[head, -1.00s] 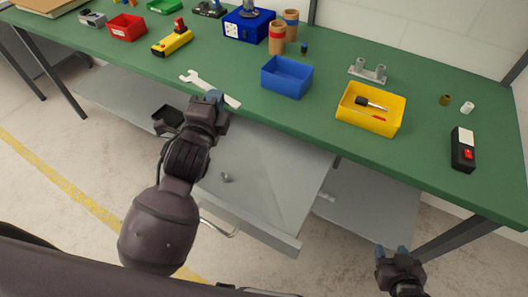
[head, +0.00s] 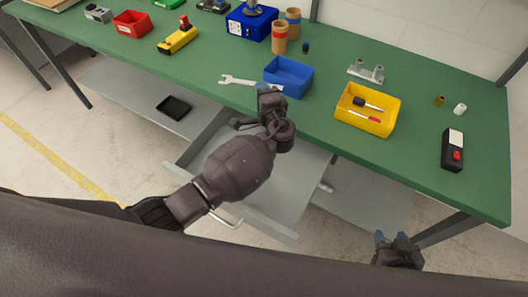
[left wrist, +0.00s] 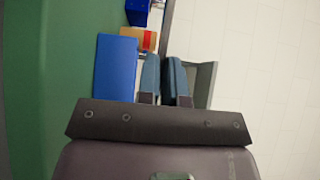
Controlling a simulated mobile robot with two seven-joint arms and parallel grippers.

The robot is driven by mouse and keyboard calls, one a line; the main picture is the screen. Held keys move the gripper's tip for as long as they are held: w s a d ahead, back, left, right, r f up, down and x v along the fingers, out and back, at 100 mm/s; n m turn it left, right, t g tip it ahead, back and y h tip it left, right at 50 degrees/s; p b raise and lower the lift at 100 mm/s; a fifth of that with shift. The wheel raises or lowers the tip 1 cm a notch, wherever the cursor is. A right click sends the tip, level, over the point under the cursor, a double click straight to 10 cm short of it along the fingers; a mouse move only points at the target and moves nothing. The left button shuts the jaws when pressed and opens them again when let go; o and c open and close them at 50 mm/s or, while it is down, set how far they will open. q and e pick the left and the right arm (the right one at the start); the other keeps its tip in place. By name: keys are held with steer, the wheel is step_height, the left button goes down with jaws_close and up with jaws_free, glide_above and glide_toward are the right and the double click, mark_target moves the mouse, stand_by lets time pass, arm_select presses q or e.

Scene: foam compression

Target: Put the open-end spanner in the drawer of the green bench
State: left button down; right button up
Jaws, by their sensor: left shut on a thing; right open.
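The open-end spanner (head: 235,80) is silver and shows in the head view at the green bench's (head: 420,160) front edge, left of the blue bin. My left gripper (head: 267,88) is shut on its right part, partly hiding it. In the left wrist view the two fingers (left wrist: 163,78) are close together; I cannot make out the spanner there. The grey drawer (head: 290,188) is pulled out below the bench top, and my left arm crosses over it, hiding much of its inside. My right gripper (head: 392,238) is open and empty at the lower right, clear of the bench.
The blue bin (head: 289,77) stands close behind my left gripper. A yellow bin (head: 367,110) with a screwdriver stands to its right, then a black box (head: 453,150). Cardboard tubes (head: 280,38) stand behind. A black tray (head: 174,107) lies on the lower shelf.

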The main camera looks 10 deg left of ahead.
arm_select(q)
steer(key=s+a+f+n+g+y, duration=0.1)
steer(key=s+a+n+g+y, duration=0.7)
steer(key=n+g+y, duration=0.3)
steer(key=shift+m+g+h, duration=0.4)
steer(key=shift+m+h, duration=0.1)
steer(key=shift+h, duration=0.2)
step_height(320, 180, down, 12)
steer(key=b, duration=0.3)
steer(key=shift+s+a+f, duration=0.1)
steer(key=shift+s+f, duration=0.05)
steer(key=shift+f, duration=0.1)
steer(key=shift+f+b, duration=0.65)
steer(key=shift+b, duration=0.15)
steer(key=shift+f, duration=0.15)
steer(key=shift+w+d+f+b, duration=0.1)
steer(key=shift+w+d+b, duration=0.1)
steer(key=shift+w+b, duration=0.45)
steer(key=w+b, duration=0.1)
steer(key=w+d+f+b, duration=0.1)
steer(key=b, duration=0.1)
steer(key=shift+w, duration=0.3)
arm_select(e)
step_height(320, 180, down, 9)
steer(key=shift+s, duration=0.3)
